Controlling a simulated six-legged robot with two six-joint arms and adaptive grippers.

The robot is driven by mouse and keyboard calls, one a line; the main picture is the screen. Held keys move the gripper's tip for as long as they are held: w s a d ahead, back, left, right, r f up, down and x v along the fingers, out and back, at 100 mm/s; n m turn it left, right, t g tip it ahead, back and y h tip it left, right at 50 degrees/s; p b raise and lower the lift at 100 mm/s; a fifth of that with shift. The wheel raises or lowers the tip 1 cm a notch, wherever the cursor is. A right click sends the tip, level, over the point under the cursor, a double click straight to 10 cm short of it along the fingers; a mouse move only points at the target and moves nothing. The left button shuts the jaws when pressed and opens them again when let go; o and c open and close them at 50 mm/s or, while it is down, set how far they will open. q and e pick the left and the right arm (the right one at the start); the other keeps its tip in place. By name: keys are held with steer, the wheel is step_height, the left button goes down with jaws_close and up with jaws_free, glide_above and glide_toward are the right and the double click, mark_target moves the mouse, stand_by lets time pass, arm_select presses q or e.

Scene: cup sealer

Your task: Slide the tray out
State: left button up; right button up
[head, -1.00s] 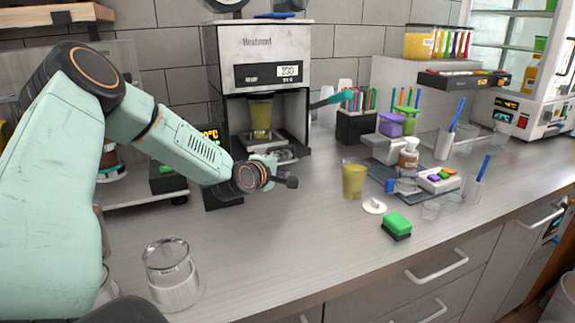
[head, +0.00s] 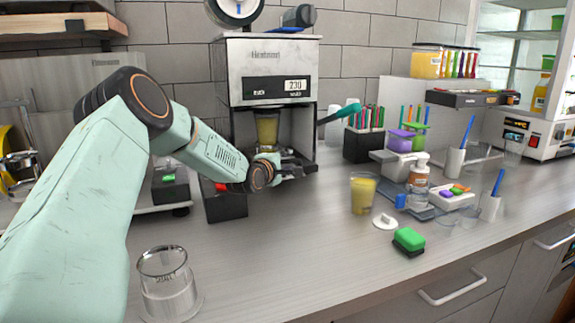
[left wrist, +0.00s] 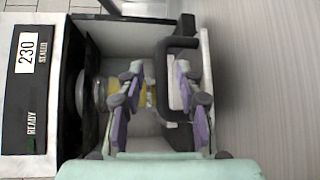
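The cup sealer (head: 265,60) stands against the wall, with a white top, a dark panel reading 230 and an open bay. A clear cup of yellow drink (head: 267,130) is inside the bay; its yellow also shows in the left wrist view (left wrist: 114,87). The tray (head: 300,166) is low at the bay's mouth, partly hidden by my gripper. In the left wrist view, a dark handle with a pale plate (left wrist: 206,75) lies at the bay's front. My left gripper (head: 285,168) is there, its purple-padded fingers (left wrist: 158,100) apart around the handle area; contact is unclear. My right gripper is out of view.
A teal-gripped lever (head: 342,112) sticks out right of the sealer. A filled cup (head: 362,193), white lid (head: 385,221) and green sponge (head: 408,240) stand on the counter to the right. A glass beaker (head: 168,283) is front left. The counter's middle front is clear.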

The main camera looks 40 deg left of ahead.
arm_select(q)
steer(key=shift+w+a+f, duration=0.1)
steer(key=shift+w+f, duration=0.1)
steer(key=shift+w, duration=0.25)
steer(key=shift+w+a+f, duration=0.1)
steer(key=shift+w+f, duration=0.1)
steer(key=shift+w, duration=0.25)
steer(key=shift+s+r, duration=0.25)
steer(key=shift+s, duration=0.05)
steer(key=shift+c, duration=0.4)
steer(key=shift+w+f, duration=0.15)
jaws_close()
